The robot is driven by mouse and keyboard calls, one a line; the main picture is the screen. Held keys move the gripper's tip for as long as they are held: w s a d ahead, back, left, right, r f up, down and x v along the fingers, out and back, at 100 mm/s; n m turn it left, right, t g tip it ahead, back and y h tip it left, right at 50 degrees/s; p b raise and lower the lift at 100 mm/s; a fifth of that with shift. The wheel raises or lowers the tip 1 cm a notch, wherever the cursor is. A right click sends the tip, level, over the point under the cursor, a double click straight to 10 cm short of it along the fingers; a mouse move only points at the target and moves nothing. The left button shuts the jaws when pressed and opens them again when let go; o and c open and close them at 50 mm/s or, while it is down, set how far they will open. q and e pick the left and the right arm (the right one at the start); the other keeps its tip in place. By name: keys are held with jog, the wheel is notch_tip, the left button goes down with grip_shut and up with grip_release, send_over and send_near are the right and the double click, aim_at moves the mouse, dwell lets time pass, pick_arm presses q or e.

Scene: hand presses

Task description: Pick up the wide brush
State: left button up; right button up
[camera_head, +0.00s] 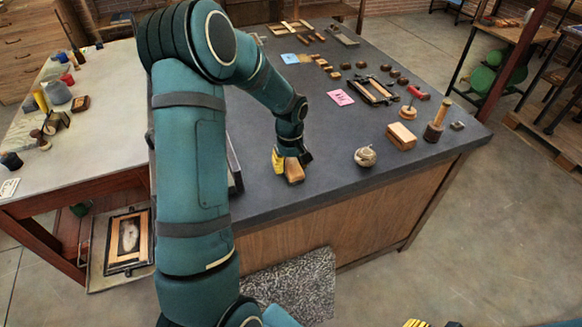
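A tan wooden block-like piece, which looks like the wide brush (295,171), is at the front left edge of the dark tabletop. My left gripper (292,160) points down over it. One finger with a yellow face is on its left and a dark finger is on its right. The upper part is hidden by the gripper, and I cannot tell whether the fingers press on it. Only yellow and dark tips of what seems to be my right gripper (432,323) show at the bottom edge, well below the table.
On the dark table (330,190), a pale round lump (365,157), a wooden block (401,136) and a wooden-handled tool (436,122) stand to the right. A pink card (341,97) lies farther back. A pale-topped table (105,135) stands at left.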

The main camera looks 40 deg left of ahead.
aim_at(290, 161)
pick_arm(q)
jog(key=shift+r, duration=0.1)
notch_tip(290, 161, up, 10)
jog(key=shift+f+p, duration=0.1)
jog(key=shift+p, duration=0.7)
jog(key=o, duration=0.6)
jog(key=c, duration=0.5)
